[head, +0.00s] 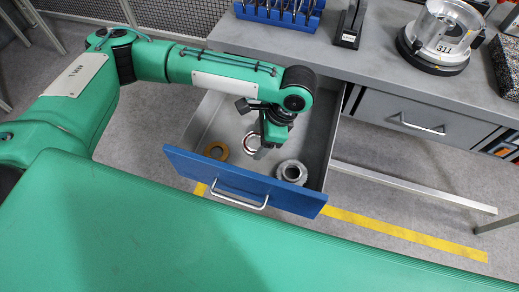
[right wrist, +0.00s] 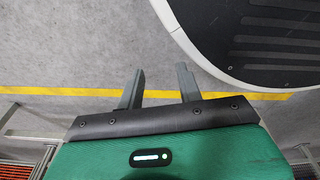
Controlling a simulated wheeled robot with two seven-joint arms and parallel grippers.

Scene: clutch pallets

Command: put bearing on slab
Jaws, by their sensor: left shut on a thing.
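The open drawer (head: 190,168) with a blue front holds a silver ring with a reddish inner edge (head: 250,142), which looks like the bearing. My left gripper (head: 261,150) reaches down into the drawer at this ring and is shut on it; the fingers partly hide it. A speckled dark granite slab (head: 507,68) lies on the bench top at the right edge, partly cut off by the picture. My right gripper (right wrist: 160,72) is open and empty in the right wrist view, above the floor.
A brass-coloured ring (head: 216,150) and a grey flanged collar (head: 291,172) lie in the drawer. On the bench (head: 380,70) stand a blue tool rack (head: 280,13), a dark upright stand (head: 350,25) and a round metal housing (head: 440,38). The bench middle is clear.

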